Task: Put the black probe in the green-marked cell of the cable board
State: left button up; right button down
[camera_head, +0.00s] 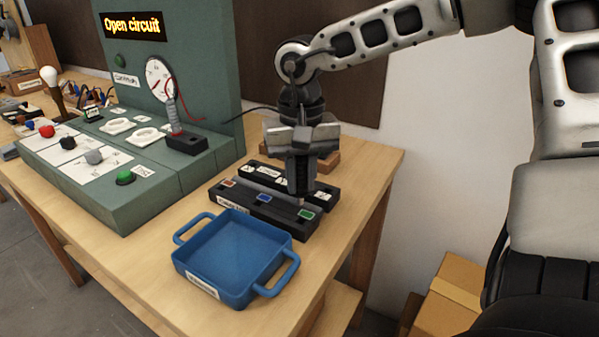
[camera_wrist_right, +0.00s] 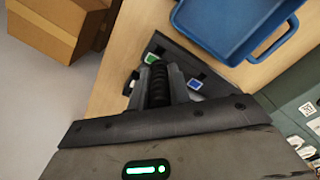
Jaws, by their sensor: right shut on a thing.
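My right gripper (camera_head: 300,182) points down over the right part of the black cable board (camera_head: 250,204). It is shut on the black probe (camera_wrist_right: 158,84), whose ribbed black body shows between the fingers in the right wrist view. In the head view the fingers mostly hide the probe. The board has red, blue and green marks; the green mark (camera_head: 307,214) is at its right end, just below and beside the fingertips. It also shows in the wrist view (camera_wrist_right: 150,58). I cannot tell whether the probe touches the board. My left gripper is not in view.
A blue tray (camera_head: 282,243) with handles stands in front of the board. A second black rack (camera_head: 258,170) lies behind it. The table's right edge is close.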

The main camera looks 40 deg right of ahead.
aim_at(301, 192)
jog(key=shift+f+b, duration=0.4)
jog(key=shift+f, duration=0.4)
jog(key=shift+f+b, duration=0.4)
jog(key=shift+f, duration=0.3)
jog(key=shift+f+b, duration=0.65)
jog(key=shift+f, duration=0.1)
jog(key=shift+f+b, duration=0.3)
jog(key=shift+b, duration=0.05)
pick_arm(q)
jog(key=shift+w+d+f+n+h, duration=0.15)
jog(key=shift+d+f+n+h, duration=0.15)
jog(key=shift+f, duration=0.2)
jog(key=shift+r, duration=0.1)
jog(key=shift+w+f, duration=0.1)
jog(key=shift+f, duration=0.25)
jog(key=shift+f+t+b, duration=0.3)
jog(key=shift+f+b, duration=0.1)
jog(key=shift+b, duration=0.35)
pick_arm(e)
jog(key=shift+f, duration=0.55)
jog(key=c, duration=1.2)
grip_release()
jog(key=shift+c, duration=0.2)
